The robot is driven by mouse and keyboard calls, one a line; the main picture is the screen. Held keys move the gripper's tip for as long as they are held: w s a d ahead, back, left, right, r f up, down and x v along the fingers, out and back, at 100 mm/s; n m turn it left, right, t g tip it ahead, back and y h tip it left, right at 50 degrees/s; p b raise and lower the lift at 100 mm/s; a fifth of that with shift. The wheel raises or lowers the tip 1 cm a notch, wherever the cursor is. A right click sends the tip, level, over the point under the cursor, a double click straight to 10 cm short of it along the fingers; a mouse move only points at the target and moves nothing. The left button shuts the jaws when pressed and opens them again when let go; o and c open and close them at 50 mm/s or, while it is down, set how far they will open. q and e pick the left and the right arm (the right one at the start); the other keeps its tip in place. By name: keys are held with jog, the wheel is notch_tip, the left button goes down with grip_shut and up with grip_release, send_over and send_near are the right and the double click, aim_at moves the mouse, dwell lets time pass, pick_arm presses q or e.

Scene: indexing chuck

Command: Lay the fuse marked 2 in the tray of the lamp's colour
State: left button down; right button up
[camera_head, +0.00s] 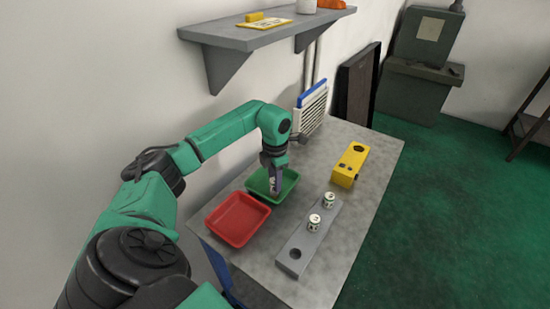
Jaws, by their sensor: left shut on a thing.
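My left gripper (273,185) points down over the green tray (286,191) and is shut on a pale fuse (273,184), partly hidden by the fingers. The fuse's number is too small to read, and I cannot tell whether it touches the tray floor. The red tray (238,219) stands beside the green one, empty. A grey rack (294,265) holds two upright white fuses, a nearer one (314,223) and a farther one (329,200); its near hole is empty. A yellow box (348,169) with dark round spots stands behind; no lit lamp colour is clear. My right gripper is out of view.
A wall shelf (270,32) hangs above the table's back left, with a yellow item and a white cylinder on it. A white slatted unit (311,110) stands at the table's far end. The grey table (352,225) is bare right of the rack.

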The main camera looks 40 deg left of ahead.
pick_arm(q)
jog(key=c, duration=0.6)
grip_release()
jog(key=shift+f, duration=0.1)
notch_tip(320, 180, up, 8)
jog(key=shift+f+b, duration=0.1)
jog(key=shift+b, duration=0.45)
